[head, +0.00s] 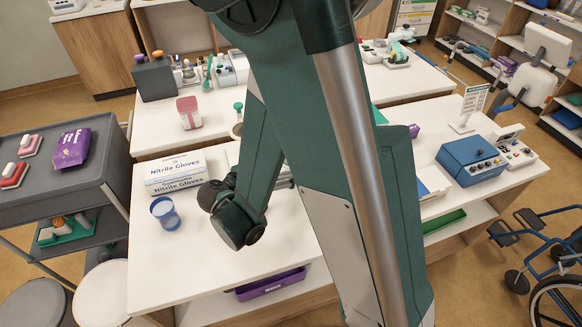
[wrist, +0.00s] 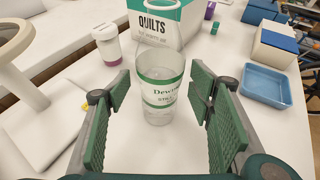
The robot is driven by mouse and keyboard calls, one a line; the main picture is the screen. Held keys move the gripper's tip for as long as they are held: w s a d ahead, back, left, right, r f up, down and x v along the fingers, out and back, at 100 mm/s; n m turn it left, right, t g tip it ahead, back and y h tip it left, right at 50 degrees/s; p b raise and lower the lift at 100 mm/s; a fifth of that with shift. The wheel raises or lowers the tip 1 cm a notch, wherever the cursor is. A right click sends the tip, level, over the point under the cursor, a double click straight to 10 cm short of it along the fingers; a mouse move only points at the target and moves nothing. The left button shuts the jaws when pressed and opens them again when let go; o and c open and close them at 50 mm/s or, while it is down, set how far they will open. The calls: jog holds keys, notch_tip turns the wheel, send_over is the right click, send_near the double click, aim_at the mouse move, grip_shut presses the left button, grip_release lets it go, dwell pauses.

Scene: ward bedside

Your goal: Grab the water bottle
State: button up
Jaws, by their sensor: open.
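The water bottle (wrist: 162,70) is clear, with a green and white label. In the wrist view it stands upright on the white tabletop (wrist: 150,155). Gaps show between the pads and the bottle, and I see no contact. I cannot tell how far its body reaches between the pads. In the head view my arm covers the middle of the table, and I cannot make out the bottle or the fingers there.
Behind the bottle stands a white and green package marked QUILTS (wrist: 155,30). A white cup with a purple base (wrist: 107,45) is to its left. A blue tray (wrist: 267,84) lies to the right. Glove boxes (head: 176,172) and a blue-rimmed cup (head: 166,213) stand on the table's left.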

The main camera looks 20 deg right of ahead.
jog(key=shift+x, duration=1)
jog(key=c, duration=1.1)
